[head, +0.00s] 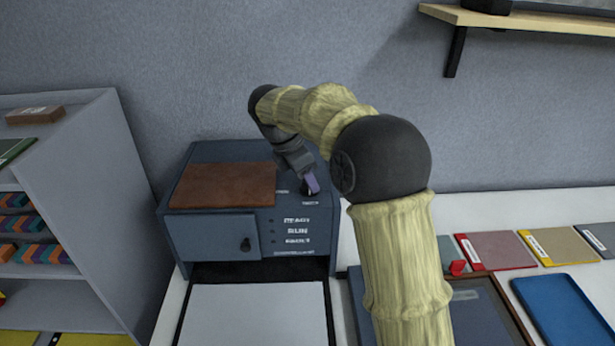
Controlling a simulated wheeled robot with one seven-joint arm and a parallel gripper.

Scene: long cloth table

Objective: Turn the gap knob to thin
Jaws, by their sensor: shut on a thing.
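The blue-grey machine (215,238) stands at the back of the table, with a brown panel on top and a panel marked READY and RUN on its front right. My gripper (311,188) points down at the upper right part of the machine, above those labels. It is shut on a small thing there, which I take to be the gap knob. The fingers hide most of it, so its pointer and setting cannot be read. Small markings beside the fingers are too small to read.
A dark round knob (246,244) sits on the machine's front door. A pale tray (255,315) lies before the machine. Coloured folders (495,250) and a blue tray (565,312) lie at right. A grey shelf unit (85,200) stands at left, and a wall shelf (520,20) hangs upper right.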

